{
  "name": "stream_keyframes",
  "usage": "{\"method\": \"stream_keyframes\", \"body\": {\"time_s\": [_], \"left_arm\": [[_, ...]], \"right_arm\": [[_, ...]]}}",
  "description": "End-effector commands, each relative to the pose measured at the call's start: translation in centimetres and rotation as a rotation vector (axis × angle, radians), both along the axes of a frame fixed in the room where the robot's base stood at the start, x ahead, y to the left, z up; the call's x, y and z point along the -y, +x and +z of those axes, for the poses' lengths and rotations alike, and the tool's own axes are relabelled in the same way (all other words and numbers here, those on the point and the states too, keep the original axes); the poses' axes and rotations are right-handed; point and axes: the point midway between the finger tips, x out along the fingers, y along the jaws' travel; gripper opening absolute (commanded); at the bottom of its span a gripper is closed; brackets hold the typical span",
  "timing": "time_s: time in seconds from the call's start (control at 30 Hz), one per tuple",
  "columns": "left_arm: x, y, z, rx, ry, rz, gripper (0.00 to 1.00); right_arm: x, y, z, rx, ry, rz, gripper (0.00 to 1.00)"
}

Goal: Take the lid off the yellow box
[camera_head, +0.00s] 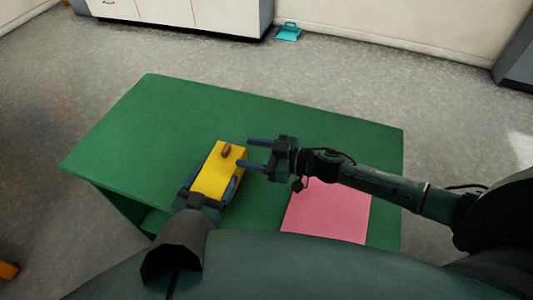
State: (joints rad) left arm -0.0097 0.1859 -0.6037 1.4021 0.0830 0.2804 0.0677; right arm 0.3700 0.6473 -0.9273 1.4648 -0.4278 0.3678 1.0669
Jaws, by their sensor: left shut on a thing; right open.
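The yellow box (214,179) sits on the green table (285,117), left of the middle of its front part. Its yellow top carries a small brown knob (226,150) near the far end; the seam between lid and box cannot be made out. My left gripper (210,190) comes from the front and is shut on the yellow box, a finger along each side. My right gripper (253,153) is open and empty, its fingers pointing left, just right of the box's far end and the knob.
A pink mat (328,212) lies on the table to the right, partly under my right arm. The far and left parts of the tabletop are clear. A cyan dustpan-like thing (288,32) is on the floor by the wall, next to a white cabinet (190,14).

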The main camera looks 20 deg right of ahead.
Motion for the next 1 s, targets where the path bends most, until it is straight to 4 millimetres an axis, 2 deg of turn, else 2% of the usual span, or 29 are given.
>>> {"method": "stream_keyframes", "body": {"time_s": [0.03, 0.2, 0.4, 0.83, 1.0], "left_arm": [[0.0, 0.0, 0.0, 0.0, 0.001, 0.0, 0.37], [0.0, 0.0, 0.0, 0.0, 0.001, 0.0, 0.37], [0.0, 0.0, 0.0, 0.0, 0.001, 0.0, 0.37], [0.0, 0.0, -0.1, 0.0, 0.001, 0.0, 0.37], [0.0, 0.0, -0.1, 0.0, 0.001, 0.0, 0.37]], "right_arm": [[-1.1, 0.7, -0.1, 0.001, 0.003, 0.002, 0.56], [-3.6, 2.3, -0.5, 0.001, 0.002, 0.001, 0.56], [-5.5, 3.7, -0.9, 0.0, 0.001, 0.0, 0.56], [-6.1, 4.1, -1.1, -0.001, -0.001, 0.0, 0.56], [-6.1, 4.1, -1.1, -0.001, -0.001, 0.0, 0.42]]}}
